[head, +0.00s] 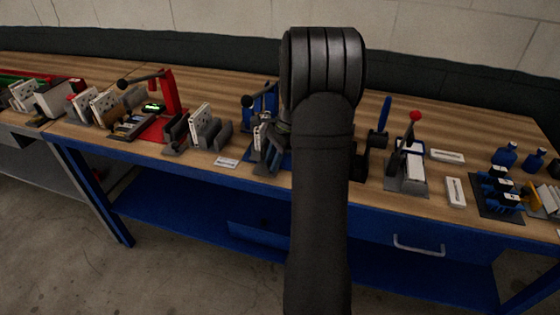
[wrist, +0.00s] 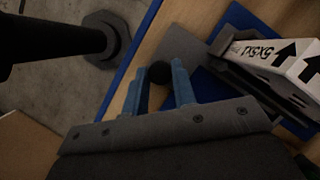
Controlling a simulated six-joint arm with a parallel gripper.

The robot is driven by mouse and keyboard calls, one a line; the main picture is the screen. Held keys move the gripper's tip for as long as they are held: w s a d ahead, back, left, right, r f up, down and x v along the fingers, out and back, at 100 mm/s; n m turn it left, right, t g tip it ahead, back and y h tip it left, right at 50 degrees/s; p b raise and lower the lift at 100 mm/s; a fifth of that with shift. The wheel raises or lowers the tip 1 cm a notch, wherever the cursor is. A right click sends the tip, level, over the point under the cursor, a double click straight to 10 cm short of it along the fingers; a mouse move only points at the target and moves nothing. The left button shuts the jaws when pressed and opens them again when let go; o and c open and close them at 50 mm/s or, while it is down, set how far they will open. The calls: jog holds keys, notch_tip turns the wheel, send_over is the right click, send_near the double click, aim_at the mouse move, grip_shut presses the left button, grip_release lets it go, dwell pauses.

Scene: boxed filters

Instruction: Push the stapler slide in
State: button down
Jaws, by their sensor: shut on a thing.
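In the wrist view, my gripper (wrist: 160,90) has its two blue fingers closed on a small round black knob (wrist: 159,72), which I take to be the knob of the stapler slide. To the right, a white filter box (wrist: 275,58) marked with arrows and "5X5X1" sits in a dark grey holder (wrist: 222,44) over a blue base (wrist: 238,16). In the head view, a blue frame with a black ball handle, the blue press (head: 268,103), stands just left of my arm. My arm hides the fingers and most of the stapler there.
The wooden bench (head: 230,173) carries a red press (head: 169,92) and racks of white boxes (head: 200,122) to the left. A red-knobbed lever device (head: 412,152) and blue bottles (head: 505,155) stand to the right. A small white label (head: 226,162) lies near the front edge.

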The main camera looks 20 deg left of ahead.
jog(key=shift+a, duration=0.75)
jog(key=shift+r, duration=0.1)
jog(key=c, duration=1.2)
grip_release()
